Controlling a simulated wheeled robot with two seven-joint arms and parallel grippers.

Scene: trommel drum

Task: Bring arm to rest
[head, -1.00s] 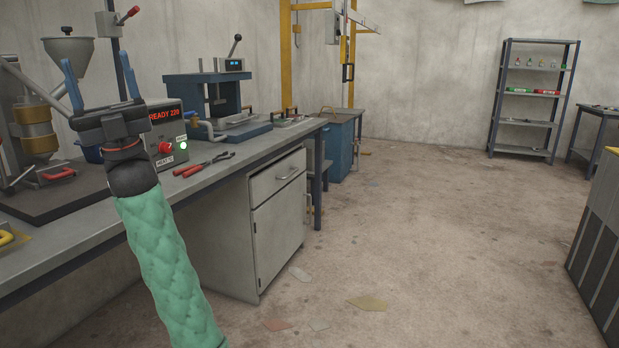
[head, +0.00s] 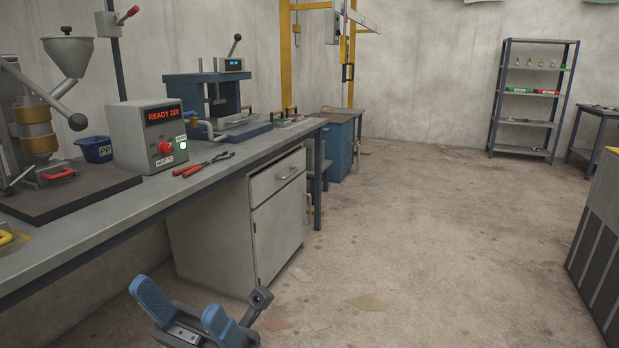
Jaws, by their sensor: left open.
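My left gripper (head: 186,308) is at the bottom of the head view, low in front of the workbench (head: 100,228). Its two blue fingers stand apart with nothing between them. It touches nothing that I can see, and most of the arm behind it is out of the picture. My right gripper is not in view.
The bench carries a moulding press (head: 38,125), a blue cup (head: 95,149), a control box (head: 148,137) reading READY 220, red-handled pliers (head: 203,164) and a blue press (head: 208,98). A grey cabinet (head: 278,222) stands below.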

